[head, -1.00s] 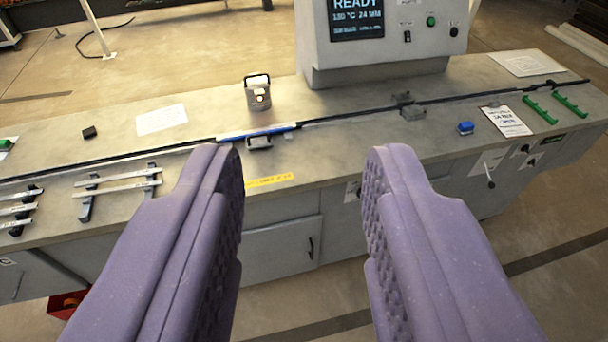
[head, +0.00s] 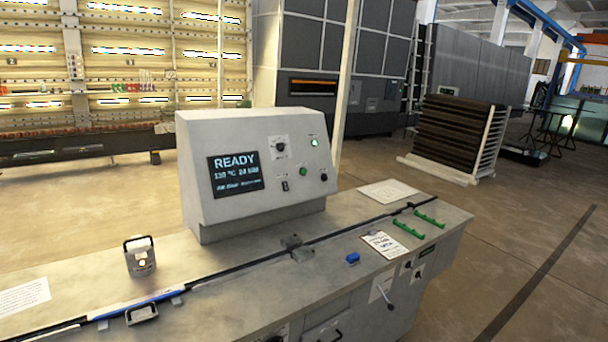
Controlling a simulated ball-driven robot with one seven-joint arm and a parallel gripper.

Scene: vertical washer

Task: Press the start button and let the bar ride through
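The grey control console (head: 255,165) stands on the bench, with a dark screen (head: 235,174) reading READY. On its sloped panel are a green button (head: 303,171), a bright green lamp (head: 314,142), a dial (head: 280,147), a small black switch (head: 285,186) and a dark round button (head: 323,177). My gripper is not visible.
The long bench (head: 260,290) fills the lower front. On it are a handled device (head: 139,257), grey blocks (head: 297,248) at the track, a blue piece (head: 352,258), a printed card (head: 385,244) and green handles (head: 408,229). Floor is open behind and right.

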